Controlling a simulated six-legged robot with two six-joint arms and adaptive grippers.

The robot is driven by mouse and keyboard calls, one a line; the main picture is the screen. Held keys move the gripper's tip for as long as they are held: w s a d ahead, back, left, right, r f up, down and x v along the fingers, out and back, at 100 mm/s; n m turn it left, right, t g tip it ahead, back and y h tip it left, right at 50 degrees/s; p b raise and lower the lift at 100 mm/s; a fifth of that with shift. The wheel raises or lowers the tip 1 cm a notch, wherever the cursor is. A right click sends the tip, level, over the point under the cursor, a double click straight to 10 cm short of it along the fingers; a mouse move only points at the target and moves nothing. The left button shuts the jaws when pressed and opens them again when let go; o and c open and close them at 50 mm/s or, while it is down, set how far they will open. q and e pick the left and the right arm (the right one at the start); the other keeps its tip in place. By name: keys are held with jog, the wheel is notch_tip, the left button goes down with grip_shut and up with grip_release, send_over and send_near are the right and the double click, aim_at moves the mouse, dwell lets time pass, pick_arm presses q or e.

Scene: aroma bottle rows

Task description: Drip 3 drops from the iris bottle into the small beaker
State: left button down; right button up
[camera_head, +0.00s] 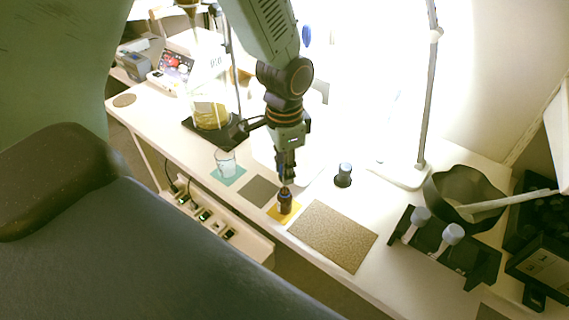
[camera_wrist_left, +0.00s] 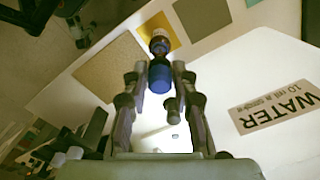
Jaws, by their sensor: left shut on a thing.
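A small dark bottle (camera_head: 285,204) stands on a yellow mat (camera_head: 272,212) near the table's front edge; I cannot read a label naming it as iris. In the left wrist view its blue top (camera_wrist_left: 160,77) sits between the fingers. My left gripper (camera_head: 286,183) reaches down from above and is shut on this bottle; its fingers also show in the wrist view (camera_wrist_left: 160,72). The small clear beaker (camera_head: 226,162) stands upright on a teal mat (camera_head: 229,181), left of the gripper. My right gripper is not in view.
Another dark bottle (camera_head: 343,177) with a pale cap stands right of the gripper. A stand with a large flask (camera_head: 211,115) is behind the beaker. A black rack (camera_head: 440,249) and black bowl (camera_head: 463,200) are at right. The brown mat (camera_head: 333,236) is bare.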

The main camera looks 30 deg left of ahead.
pick_arm(q)
jog(key=shift+f+b, duration=0.85)
jog(key=shift+f, duration=1.05)
jog(key=c, duration=1.6)
grip_release()
jog(key=shift+c, duration=0.5)
notch_tip(320, 180, up, 9)
jog(key=p, duration=0.9)
jog(key=shift+f, duration=0.1)
